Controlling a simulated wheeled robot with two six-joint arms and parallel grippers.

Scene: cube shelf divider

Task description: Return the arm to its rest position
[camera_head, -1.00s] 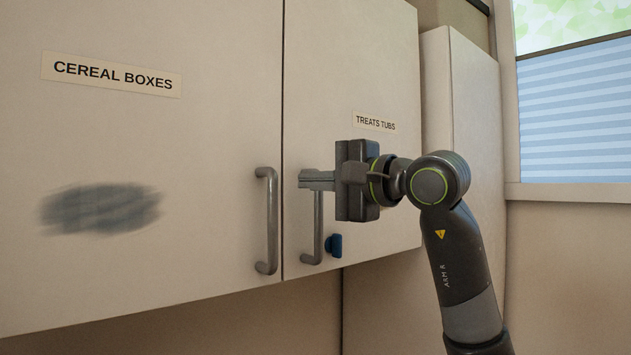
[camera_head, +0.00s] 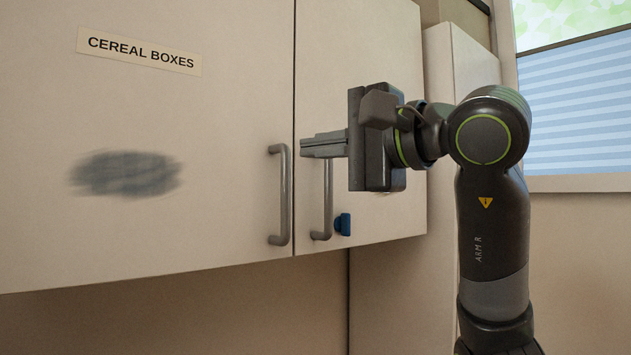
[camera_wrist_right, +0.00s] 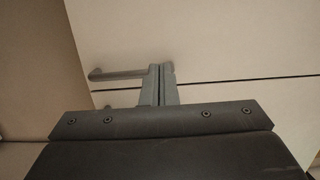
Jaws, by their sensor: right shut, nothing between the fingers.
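My right arm (camera_head: 490,235) comes up from the lower right in the head view. My right gripper (camera_head: 304,147) is shut and empty, with its fingers pointing left in front of the right cabinet door (camera_head: 385,60). In the head view its fingers overlap the top of that door's handle (camera_head: 327,200); I cannot tell the exact gap. In the right wrist view the closed fingers (camera_wrist_right: 160,72) point at the cabinet front beside a handle (camera_wrist_right: 115,74). My left gripper is not in view.
The left cabinet door (camera_head: 200,230) bears a "CEREAL BOXES" label (camera_head: 140,52), a grey smudge (camera_head: 126,174) and a handle (camera_head: 282,195). Both doors look closed. A small blue piece (camera_head: 343,224) is on the right door. A tall side panel (camera_head: 440,150) and a window blind (camera_head: 575,110) stand right.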

